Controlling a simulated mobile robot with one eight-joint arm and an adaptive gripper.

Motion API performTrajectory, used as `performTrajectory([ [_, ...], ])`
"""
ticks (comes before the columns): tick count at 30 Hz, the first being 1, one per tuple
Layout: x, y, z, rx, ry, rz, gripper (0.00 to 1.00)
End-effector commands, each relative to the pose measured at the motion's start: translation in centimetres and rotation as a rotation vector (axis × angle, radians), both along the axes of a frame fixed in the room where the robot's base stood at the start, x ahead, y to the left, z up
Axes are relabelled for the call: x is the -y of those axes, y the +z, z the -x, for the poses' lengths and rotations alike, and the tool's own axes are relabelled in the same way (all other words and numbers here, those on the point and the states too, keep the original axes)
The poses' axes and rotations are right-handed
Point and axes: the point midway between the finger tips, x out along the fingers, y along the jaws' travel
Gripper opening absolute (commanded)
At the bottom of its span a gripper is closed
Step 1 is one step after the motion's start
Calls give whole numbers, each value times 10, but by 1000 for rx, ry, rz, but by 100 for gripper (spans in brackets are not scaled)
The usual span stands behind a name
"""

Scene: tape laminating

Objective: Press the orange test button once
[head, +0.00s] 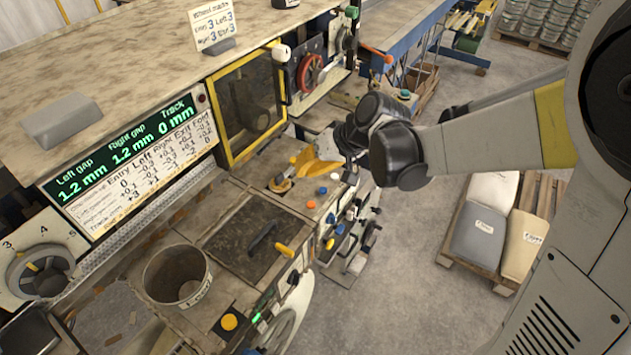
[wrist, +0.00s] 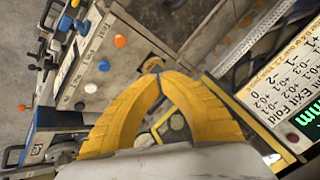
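The orange button (head: 311,204) is a small round cap on the worn top of the machine's control panel, in a row with a blue button (head: 322,190) and a white button (head: 335,177). In the wrist view, the orange button (wrist: 120,40) is up and left of my fingertips, clear of them. My gripper (head: 294,165) has yellow fingers above the panel, behind the button row in the head view. In the wrist view, the fingertips (wrist: 156,72) meet with nothing visible between them. I cannot tell their height above the panel.
A round brass-coloured dial (head: 281,184) lies just under the fingertips. A yellow guard frame (head: 240,148) stands behind, left of the gripper. The display (head: 126,150) reads 1.2, 1.2 and 0 mm.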

Motion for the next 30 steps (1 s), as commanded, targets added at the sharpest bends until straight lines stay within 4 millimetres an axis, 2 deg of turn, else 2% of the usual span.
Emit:
performTrajectory([
  [8, 0, -1, 0, 0, 0, 1, 0],
  [14, 0, -10, 0, 1, -1, 1, 0],
  [30, 1, -81, 0, 1, -2, 1, 0],
])
